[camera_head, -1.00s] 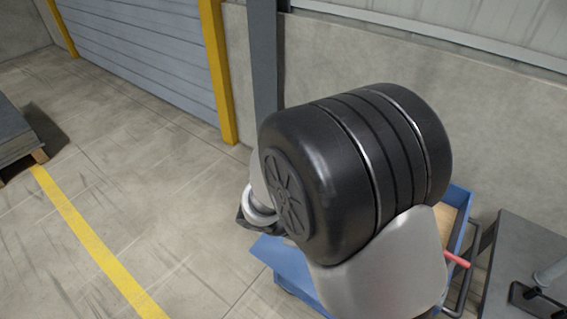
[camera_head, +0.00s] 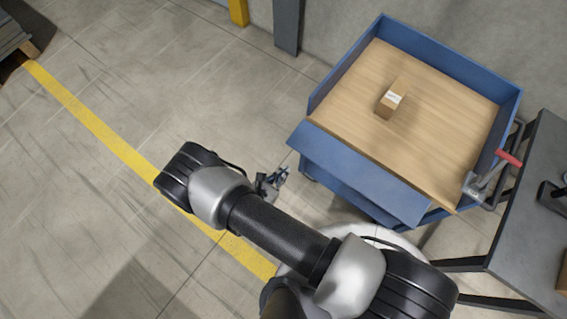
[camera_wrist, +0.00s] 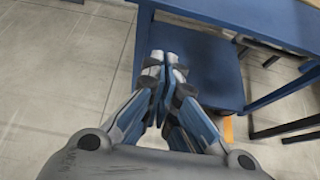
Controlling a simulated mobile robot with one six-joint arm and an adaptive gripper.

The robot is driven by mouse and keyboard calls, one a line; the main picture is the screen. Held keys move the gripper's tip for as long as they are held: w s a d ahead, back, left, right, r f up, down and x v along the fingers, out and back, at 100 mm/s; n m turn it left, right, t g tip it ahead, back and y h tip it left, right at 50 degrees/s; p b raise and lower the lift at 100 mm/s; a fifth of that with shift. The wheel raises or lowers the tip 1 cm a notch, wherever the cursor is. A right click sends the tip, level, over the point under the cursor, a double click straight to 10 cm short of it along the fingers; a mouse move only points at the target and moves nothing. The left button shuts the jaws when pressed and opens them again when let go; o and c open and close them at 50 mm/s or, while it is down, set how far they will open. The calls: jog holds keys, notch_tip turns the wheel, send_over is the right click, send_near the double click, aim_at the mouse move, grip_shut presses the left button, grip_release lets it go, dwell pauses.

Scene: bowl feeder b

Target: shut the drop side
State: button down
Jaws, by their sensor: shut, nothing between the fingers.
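The blue cart (camera_head: 447,62) has a wooden deck with raised blue sides. Its drop side (camera_head: 362,168) is the blue panel along the near edge, folded down and outward from the deck. My gripper (camera_head: 278,176) is to the left of the panel's left end, apart from it in the picture. In the wrist view my gripper (camera_wrist: 163,58) has its fingers together and empty, with blue cart parts beyond them. A blue strip crosses the top right there; I cannot tell surely whether it is the drop side.
A small cardboard box (camera_head: 391,98) lies on the deck. A red-handled lever (camera_head: 507,158) is at the cart's right side. A grey table (camera_head: 535,215) stands at the right. Open floor with a yellow line (camera_head: 100,128) lies to the left.

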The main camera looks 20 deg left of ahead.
jog(key=b+x, duration=0.3)
jog(key=x, duration=0.6)
jog(key=shift+s+a+r+p, duration=0.1)
jog(key=shift+s+r+p, duration=0.1)
jog(key=shift+r, duration=0.85)
jog(key=shift+s+r+p, duration=0.15)
jog(key=shift+s+r, duration=0.1)
jog(key=shift+r, duration=0.85)
jog(key=shift+r, duration=0.1)
